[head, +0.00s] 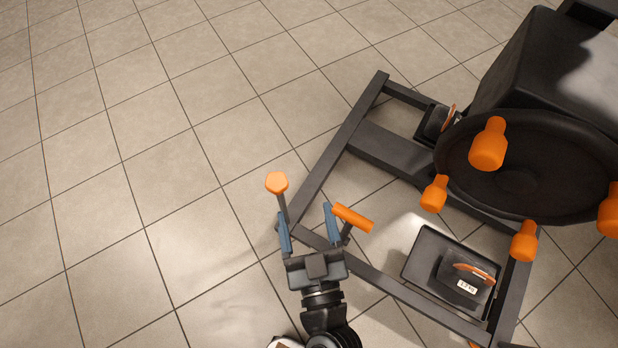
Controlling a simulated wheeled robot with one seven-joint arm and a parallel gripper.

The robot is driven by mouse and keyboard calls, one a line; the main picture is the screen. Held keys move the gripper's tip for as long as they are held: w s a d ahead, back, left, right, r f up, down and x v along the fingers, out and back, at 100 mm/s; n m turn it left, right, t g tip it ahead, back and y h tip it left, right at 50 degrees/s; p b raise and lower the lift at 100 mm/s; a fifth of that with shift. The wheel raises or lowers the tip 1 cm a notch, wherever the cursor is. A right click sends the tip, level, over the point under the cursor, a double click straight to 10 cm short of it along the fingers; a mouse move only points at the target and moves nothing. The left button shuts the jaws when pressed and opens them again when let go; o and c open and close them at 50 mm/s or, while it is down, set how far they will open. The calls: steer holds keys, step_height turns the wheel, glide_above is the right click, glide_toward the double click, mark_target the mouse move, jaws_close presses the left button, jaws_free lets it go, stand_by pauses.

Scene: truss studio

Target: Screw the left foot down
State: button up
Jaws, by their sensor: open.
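An orange hexagonal knob (277,183) stands on a thin dark stem near the left corner of the dark base frame (338,157). It may be the left foot's screw, but I cannot tell for sure. An orange bar handle (353,217) on a short dark post sits just right of that corner. My gripper (305,209) is open over the corner, its two blue fingers apart with nothing seen between them. The left finger overlaps the knob's stem and the right finger is close beside the bar handle; contact cannot be told. The foot's lower end is hidden.
A large black round plate (520,180) with several orange knobs stands on the frame at right, below a black box-like body (530,62). A black tray (418,262) with a labelled weight (468,272) lies inside the frame. The tiled floor at left is clear.

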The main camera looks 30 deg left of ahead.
mark_target(278, 191)
steer(key=shift+y, duration=0.3)
steer(key=a, duration=0.1)
steer(key=a+f, duration=0.1)
steer(key=a+f+b, duration=0.1)
steer(key=a, duration=0.1)
steer(key=shift+s+f, duration=0.2)
steer(key=shift+f, duration=0.05)
steer(key=shift+w+a+f, duration=0.1)
steer(key=shift+a, duration=0.2)
steer(key=b+x, duration=0.2)
steer(key=x, duration=0.5)
steer(key=shift+w+a, duration=0.1)
steer(key=shift+a, duration=0.1)
steer(key=c, duration=0.9)
steer(key=shift+c, duration=0.2)
